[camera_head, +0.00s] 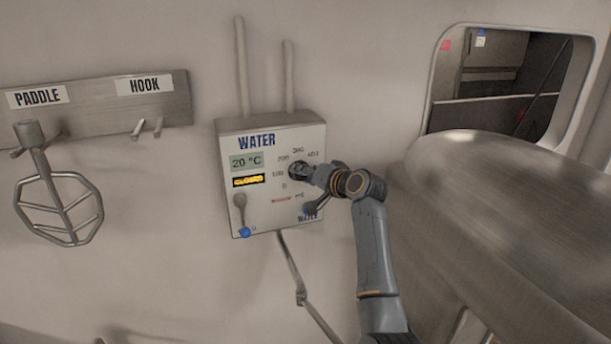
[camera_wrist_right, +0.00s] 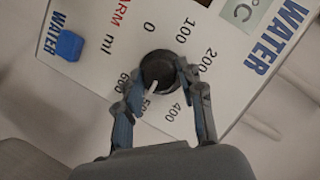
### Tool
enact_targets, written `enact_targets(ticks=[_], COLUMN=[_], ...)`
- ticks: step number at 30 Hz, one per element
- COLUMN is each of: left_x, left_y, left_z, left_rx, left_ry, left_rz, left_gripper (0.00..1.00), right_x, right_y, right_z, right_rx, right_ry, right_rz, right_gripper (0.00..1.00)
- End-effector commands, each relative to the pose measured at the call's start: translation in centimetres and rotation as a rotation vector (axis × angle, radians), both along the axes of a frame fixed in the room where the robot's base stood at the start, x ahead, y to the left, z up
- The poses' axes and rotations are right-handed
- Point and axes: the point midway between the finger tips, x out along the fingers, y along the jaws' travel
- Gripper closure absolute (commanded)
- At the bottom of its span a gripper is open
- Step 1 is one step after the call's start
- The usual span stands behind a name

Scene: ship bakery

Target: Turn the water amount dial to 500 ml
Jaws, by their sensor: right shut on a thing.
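The water amount dial (camera_wrist_right: 158,70) is a round dark knob on the white water panel (camera_wrist_right: 110,50). In the right wrist view its white pointer line points toward the 500 mark, which a finger partly crowds. The dial also shows in the head view (camera_head: 295,168), mostly behind the gripper. My right gripper (camera_wrist_right: 162,82) has its two fingers on either side of the dial, shut on it. In the head view the right gripper (camera_head: 308,172) reaches the panel from the right. The 300 mark is hidden behind a finger in the wrist view. My left gripper is out of view.
The panel has a 20 °C display (camera_head: 246,162), an amber display (camera_head: 249,181), and a left lever (camera_head: 240,208). A paddle (camera_head: 60,205) hangs at left. A large metal machine (camera_head: 500,210) stands close on the right.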

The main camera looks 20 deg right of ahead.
Motion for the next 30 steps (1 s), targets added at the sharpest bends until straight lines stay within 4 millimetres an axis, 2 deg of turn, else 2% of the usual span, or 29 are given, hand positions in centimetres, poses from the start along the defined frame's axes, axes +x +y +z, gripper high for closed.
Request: enact_targets(ticks=[5,6,9,18,22,26,30], left_x=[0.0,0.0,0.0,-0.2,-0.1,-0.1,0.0], left_y=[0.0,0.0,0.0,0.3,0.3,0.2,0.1], left_z=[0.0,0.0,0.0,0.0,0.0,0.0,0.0], left_rx=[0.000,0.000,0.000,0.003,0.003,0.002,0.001], left_ry=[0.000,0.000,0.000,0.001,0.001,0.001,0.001], left_rz=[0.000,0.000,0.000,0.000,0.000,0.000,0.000], left_gripper=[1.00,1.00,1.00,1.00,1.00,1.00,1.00], right_x=[0.1,0.1,0.1,0.0,-0.7,-2.3,-4.9], right_y=[-0.1,0.0,0.0,0.0,-0.3,-0.8,-1.7], right_z=[0.5,0.5,0.4,0.1,0.3,0.8,1.5], right_rx=[0.000,0.000,0.000,-0.001,-0.001,-0.004,-0.004], right_ry=[-0.010,-0.010,-0.009,-0.003,-0.004,-0.004,-0.005], right_rz=[-0.003,-0.003,-0.003,-0.001,-0.002,-0.002,-0.002], right_gripper=[0.93,0.58,0.40,0.40,0.40,0.40,0.40])
